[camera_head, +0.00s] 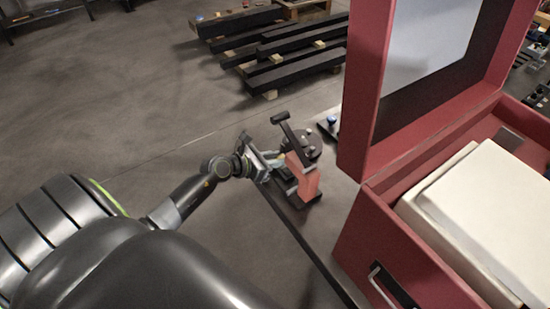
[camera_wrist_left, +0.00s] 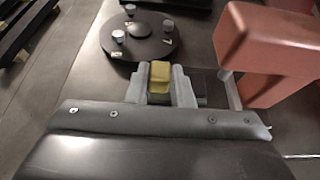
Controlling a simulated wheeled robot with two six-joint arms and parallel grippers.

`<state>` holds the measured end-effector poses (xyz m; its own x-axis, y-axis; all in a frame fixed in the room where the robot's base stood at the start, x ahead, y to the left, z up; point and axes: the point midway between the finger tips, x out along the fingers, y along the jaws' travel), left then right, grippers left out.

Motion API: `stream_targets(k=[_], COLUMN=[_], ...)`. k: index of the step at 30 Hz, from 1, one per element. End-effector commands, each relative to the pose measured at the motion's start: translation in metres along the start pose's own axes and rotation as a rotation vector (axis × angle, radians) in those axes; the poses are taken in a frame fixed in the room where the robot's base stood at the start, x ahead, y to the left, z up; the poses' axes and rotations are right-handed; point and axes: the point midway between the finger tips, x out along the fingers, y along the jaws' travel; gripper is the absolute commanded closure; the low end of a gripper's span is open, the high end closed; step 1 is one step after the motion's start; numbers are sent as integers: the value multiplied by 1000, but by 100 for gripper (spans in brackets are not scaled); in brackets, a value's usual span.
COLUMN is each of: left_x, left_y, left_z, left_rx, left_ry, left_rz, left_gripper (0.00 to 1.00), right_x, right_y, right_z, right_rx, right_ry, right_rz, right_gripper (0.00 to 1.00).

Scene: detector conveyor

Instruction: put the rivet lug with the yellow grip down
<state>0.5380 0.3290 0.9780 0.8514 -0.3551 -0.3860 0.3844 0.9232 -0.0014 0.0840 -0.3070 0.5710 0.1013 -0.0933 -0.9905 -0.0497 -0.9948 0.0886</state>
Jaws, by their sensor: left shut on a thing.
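My left gripper (camera_head: 273,161) reaches in from the left over the edge of a dark table. In the left wrist view its fingertips (camera_wrist_left: 159,84) are shut on the yellow grip (camera_wrist_left: 160,72) of the rivet lug. The lug's lower part is hidden by the fingers, so I cannot tell whether it touches anything. Just beyond the fingers is a round black disc (camera_wrist_left: 150,48) carrying several small grey-topped lugs around a central dome; it also shows in the head view (camera_head: 313,139). My right gripper is not in view.
A salmon-coloured block (camera_head: 306,184), part of a stand with a black bar (camera_head: 290,130) on top, stands close beside the gripper. A large red case (camera_head: 385,225) with a raised lid and white boxes (camera_head: 490,215) is at right. Black beams (camera_head: 290,70) lie on the floor behind.

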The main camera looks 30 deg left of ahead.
Motion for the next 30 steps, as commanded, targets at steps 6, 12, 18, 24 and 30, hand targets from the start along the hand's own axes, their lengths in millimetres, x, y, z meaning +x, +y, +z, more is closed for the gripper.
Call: stream_targets(k=[6, 12, 18, 24, 30], left_x=[1, 2, 2, 2, -6], left_y=[0, 0, 0, 0, 1], left_z=[-1, -6, -4, -4, -3], left_rx=[1, 1, 0, 0, 2], left_ry=[-3, -3, -2, -2, 0], left_rz=[0, 0, 0, 0, 2], left_gripper=[100, 100, 58, 58, 58], right_x=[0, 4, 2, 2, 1], right_y=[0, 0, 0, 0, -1], right_z=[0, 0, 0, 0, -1], right_rx=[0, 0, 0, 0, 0], right_ry=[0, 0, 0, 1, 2], right_rz=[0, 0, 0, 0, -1], right_gripper=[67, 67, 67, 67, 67])
